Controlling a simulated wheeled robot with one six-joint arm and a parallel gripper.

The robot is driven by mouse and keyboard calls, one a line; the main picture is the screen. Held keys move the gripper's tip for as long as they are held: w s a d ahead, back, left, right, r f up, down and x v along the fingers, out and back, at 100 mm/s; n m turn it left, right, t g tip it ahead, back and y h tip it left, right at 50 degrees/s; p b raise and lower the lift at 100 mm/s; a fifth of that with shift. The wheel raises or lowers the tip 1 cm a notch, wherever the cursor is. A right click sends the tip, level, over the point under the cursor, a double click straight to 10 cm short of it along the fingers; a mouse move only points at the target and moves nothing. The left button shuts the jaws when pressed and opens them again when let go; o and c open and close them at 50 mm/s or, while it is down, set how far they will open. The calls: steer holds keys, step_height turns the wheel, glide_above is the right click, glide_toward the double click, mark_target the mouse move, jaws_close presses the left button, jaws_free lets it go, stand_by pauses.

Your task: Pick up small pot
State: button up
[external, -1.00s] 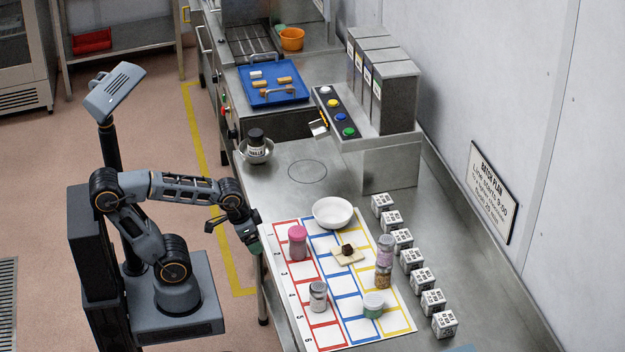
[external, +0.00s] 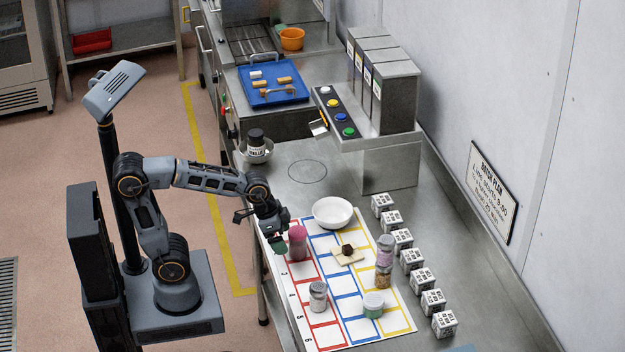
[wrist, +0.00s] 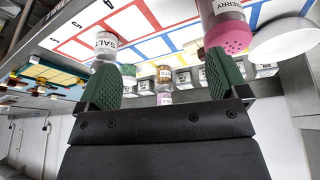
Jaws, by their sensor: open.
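A squat pot with a pale lid and green body (external: 373,305) stands on the lower part of the gridded mat; it looks like the small pot. In the wrist view, a greenish piece, probably this pot (wrist: 128,71), shows partly behind the left finger. My gripper (external: 279,229) is over the mat's upper-left edge, close beside the pink-lidded jar (external: 297,244), well up-left of the pot. In the wrist view, my gripper (wrist: 163,72) has its green fingers wide apart with nothing held between them. The pink-lidded jar (wrist: 227,36) is beyond the right finger.
A salt jar (external: 318,297) stands left of the pot, and a tall stack of jars (external: 384,262) stands above it. A white bowl (external: 332,213) sits at the mat's top edge. Several labelled cubes (external: 411,260) line the right side. The bottom-left mat cells are free.

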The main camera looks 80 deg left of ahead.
steer(key=w+d+r+m+h, duration=0.1)
steer(key=w+d+m+h, duration=0.15)
steer(key=w+d, duration=0.45)
steer(key=m+h, duration=0.1)
steer(key=m, duration=0.4)
glide_toward(370, 296)
steer(key=p+x, duration=0.1)
steer(key=x, duration=0.5)
steer(key=shift+d+f+p, duration=0.2)
steer(key=shift+d+p, duration=0.2)
steer(key=shift+d, duration=0.05)
steer(key=shift+a+p+x, duration=0.15)
steer(key=shift+p+x, duration=0.25)
steer(key=shift+x, duration=1.1)
steer(key=shift+a+p+x, duration=0.1)
steer(key=shift+p+x, duration=0.3)
steer(key=shift+x, duration=1.1)
steer(key=shift+f, duration=0.1)
steer(key=c, duration=1)
steer(key=shift+c, duration=0.2)
steer(key=shift+w, duration=0.1)
